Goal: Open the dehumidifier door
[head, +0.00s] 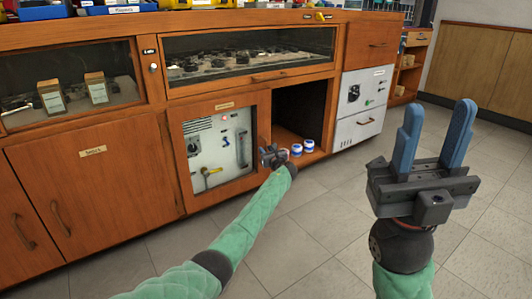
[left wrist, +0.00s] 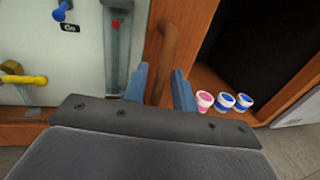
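The dehumidifier door seems to be the wood-framed door (head: 263,120) in the middle of the bench; its label is too small to read. A grey panel (head: 212,148) with knobs, valves and a red light shows within its frame. The door looks shut. Its brown curved handle (left wrist: 168,50) is upright on the right side of the frame. My left gripper (head: 270,151) is at this handle; in the left wrist view its blue fingers (left wrist: 159,88) are apart, with the handle between them. I cannot tell whether they touch it. My right gripper (head: 437,130) is open and empty, raised at the right.
Right of the door is an open dark compartment (head: 300,105). Several small cups (left wrist: 223,102), pink and blue, stand at its front edge. A white drawer unit (head: 361,105) stands further right. The tiled floor (head: 310,225) in front is clear.

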